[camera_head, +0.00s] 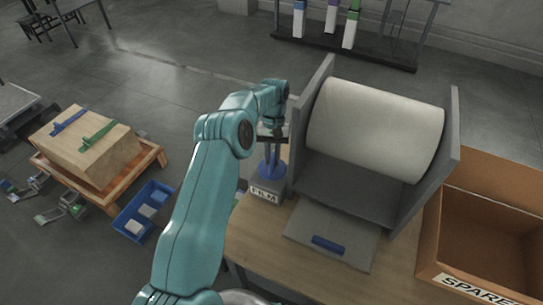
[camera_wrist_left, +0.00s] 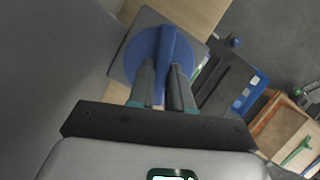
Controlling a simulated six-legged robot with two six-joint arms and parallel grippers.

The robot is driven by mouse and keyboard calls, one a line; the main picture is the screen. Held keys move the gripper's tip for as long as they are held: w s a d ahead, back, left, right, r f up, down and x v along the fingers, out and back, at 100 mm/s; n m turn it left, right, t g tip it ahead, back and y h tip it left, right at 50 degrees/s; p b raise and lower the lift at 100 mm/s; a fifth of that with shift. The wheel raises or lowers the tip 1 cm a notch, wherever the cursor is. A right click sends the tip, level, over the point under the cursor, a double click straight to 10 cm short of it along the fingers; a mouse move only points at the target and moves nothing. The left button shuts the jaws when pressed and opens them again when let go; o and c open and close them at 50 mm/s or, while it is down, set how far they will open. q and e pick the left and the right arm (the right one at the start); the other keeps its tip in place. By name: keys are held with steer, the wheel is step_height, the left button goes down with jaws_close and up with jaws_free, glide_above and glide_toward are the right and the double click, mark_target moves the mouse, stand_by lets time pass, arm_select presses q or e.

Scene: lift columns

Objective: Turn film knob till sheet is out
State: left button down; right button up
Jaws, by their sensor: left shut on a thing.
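The blue film knob (camera_head: 271,170) sits on a grey block labelled FILM, at the left side of the film stand on the table. In the left wrist view the knob (camera_wrist_left: 132,62) is a blue disc with a raised bar across it. My left gripper (camera_head: 270,160) reaches down from above, and its two fingers (camera_wrist_left: 162,75) are shut on the knob's bar, one on each side. The white film roll (camera_head: 372,128) hangs between two grey side panels. A grey plate with a blue handle (camera_head: 328,244) lies in front of the roll. My right gripper is not in view.
A cardboard box labelled SPARE (camera_head: 475,283) stands open at the right of the wooden table (camera_head: 262,237). A rack (camera_head: 345,47) stands behind.

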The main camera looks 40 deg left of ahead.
arm_select(q)
steer(key=shift+s+d+f+m, duration=0.1)
steer(key=shift+f+m, duration=0.15)
steer(key=shift+m, duration=0.35)
steer(key=shift+g, duration=0.3)
steer(key=c, duration=1)
jaws_free()
steer(key=shift+c, duration=0.2)
steer(key=shift+r, duration=0.1)
